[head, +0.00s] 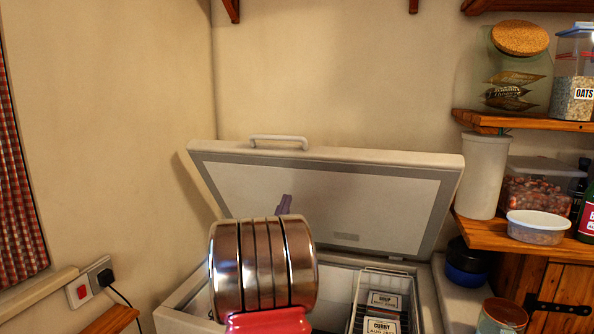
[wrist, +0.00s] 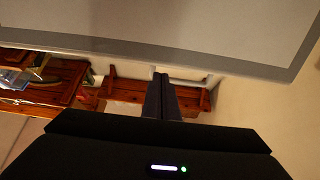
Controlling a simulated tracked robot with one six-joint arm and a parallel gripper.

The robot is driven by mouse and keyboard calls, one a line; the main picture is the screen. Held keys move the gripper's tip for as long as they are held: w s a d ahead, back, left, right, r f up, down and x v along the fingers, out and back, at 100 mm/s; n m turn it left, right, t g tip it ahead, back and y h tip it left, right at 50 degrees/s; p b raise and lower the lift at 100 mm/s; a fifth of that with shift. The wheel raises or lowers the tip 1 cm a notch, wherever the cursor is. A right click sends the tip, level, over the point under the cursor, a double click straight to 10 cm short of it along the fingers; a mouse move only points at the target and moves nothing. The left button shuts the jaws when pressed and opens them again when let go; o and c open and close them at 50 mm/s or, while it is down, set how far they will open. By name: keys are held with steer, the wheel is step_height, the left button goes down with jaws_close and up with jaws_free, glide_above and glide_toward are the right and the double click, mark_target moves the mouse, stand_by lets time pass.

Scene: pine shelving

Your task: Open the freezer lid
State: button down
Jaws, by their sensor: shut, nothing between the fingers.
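The freezer lid (head: 330,192) stands raised and tilted back, hinged at the rear of the white chest freezer (head: 432,300). Its pale inner panel faces me. The light handle (head: 279,138) is on the lid's upper edge. In the wrist view the lid's grey-rimmed underside (wrist: 200,25) fills the top. My gripper (wrist: 162,78) is shut and empty, its dark fingers pointing toward the lid's edge; I cannot tell whether they touch it. In the head view my arm hides most of the gripper and part of the freezer's opening.
A white wire basket (head: 372,276) with labelled boxes sits inside the freezer at right. Pine shelves (head: 500,237) with jars and tubs stand close on the right. A wall socket with a plug (head: 92,283) is at left. Bare wall lies behind the lid.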

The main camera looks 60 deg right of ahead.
mark_target(299, 160)
steer(key=x, duration=1.4)
stand_by(0.5)
